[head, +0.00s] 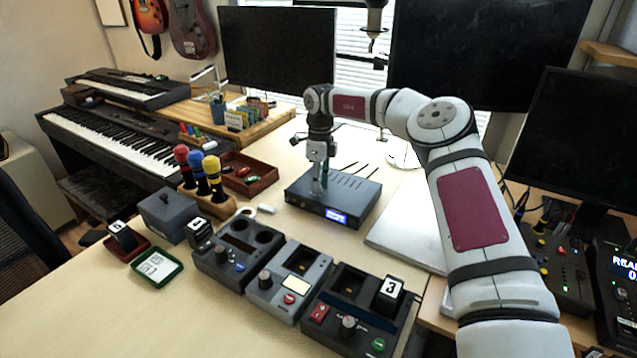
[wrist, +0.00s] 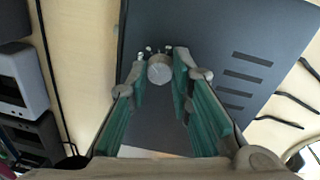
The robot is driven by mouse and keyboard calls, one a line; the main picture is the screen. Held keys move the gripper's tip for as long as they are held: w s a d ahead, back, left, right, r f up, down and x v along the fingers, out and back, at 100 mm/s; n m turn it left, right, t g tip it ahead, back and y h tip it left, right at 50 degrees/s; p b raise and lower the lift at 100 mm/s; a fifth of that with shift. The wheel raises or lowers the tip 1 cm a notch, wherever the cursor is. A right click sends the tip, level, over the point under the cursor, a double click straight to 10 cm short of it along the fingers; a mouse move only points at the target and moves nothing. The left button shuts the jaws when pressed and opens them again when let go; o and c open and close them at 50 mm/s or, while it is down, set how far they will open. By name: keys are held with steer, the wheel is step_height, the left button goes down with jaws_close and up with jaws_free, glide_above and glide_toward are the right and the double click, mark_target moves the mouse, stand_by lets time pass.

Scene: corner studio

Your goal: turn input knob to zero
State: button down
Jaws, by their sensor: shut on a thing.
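A dark box-shaped unit (head: 358,189) with a lit blue display (head: 336,215) on its front stands on the desk. My gripper (head: 317,188) reaches down to the front left part of this unit. In the wrist view, a small round grey knob (wrist: 160,69) sits between the fingertips of my gripper (wrist: 162,62), at the edge of the unit's dark top (wrist: 215,50). The green-padded fingers are closed on the knob from both sides. The knob's pointer is too small to read. In the head view the knob is hidden by my gripper.
Several small control boxes (head: 290,280) stand in a row in front of the unit. A stand with three coloured microphones (head: 200,172) and a reddish tray (head: 247,172) are to the left. A grey flat panel (head: 410,235) lies to the right. Large monitors (head: 277,45) stand behind.

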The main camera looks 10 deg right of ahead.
stand_by(0.3)
steer(key=c, duration=1.4)
jaws_free()
steer(key=r, duration=1.2)
steer(key=shift+w+d, duration=0.3)
steer(key=shift+w, duration=0.1)
